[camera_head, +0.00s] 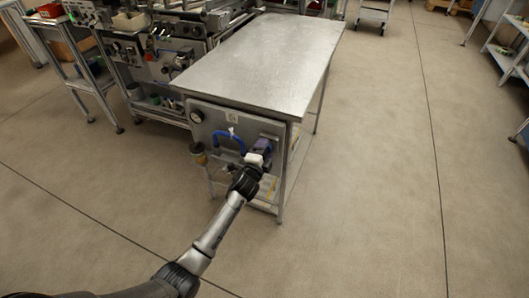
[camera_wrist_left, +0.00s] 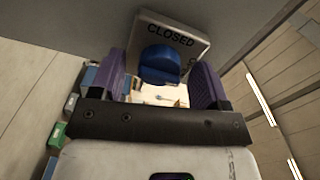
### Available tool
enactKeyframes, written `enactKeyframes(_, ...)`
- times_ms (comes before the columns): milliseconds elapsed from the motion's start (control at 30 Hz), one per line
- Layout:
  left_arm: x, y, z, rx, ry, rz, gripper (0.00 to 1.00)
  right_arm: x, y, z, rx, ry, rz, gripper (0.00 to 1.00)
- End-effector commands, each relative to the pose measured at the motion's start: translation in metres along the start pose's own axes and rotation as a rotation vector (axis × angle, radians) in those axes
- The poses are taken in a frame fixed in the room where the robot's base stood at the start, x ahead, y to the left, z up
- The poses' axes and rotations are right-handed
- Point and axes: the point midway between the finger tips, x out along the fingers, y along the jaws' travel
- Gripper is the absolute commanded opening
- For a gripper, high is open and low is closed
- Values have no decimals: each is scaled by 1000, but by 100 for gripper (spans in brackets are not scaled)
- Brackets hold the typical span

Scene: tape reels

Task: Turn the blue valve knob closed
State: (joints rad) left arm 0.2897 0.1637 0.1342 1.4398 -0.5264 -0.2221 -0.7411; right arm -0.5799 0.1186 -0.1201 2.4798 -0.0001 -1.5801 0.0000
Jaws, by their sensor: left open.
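The blue valve knob (camera_wrist_left: 160,62) shows in the left wrist view, in front of a pale plate (camera_wrist_left: 178,32) marked "CLOSED". My left gripper (camera_wrist_left: 161,68) is open, with one purple finger on each side of the knob in the picture. Gaps show between the knob and both fingers, and I cannot tell how deep the fingers reach. In the head view my left gripper (camera_head: 264,148) is at the front panel (camera_head: 210,122) below the metal table top, and it hides the knob there. My right gripper is not in view.
A blue curved hose (camera_head: 228,136) and a round gauge (camera_head: 197,116) are on the panel left of my gripper. The metal table top (camera_head: 265,55) is bare. Machinery (camera_head: 165,50) stands behind left. The floor to the right is clear.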

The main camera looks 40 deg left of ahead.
Motion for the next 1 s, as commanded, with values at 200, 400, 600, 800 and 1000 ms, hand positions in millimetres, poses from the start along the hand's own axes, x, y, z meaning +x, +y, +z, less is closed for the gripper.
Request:
enactKeyframes(200, 0, 0, 0, 0, 0, 0, 68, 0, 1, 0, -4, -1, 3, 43)
enactKeyframes(400, 0, 0, 0, 0, 0, 0, 49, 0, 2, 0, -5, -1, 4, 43)
enactKeyframes(600, 0, 0, 0, 0, 0, 0, 30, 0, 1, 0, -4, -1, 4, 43)
enactKeyframes(800, 0, 0, 0, -2, 0, 0, 20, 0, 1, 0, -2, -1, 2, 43)
enactKeyframes(1000, 0, -1, 0, -49, 0, 1, 20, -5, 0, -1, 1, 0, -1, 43)
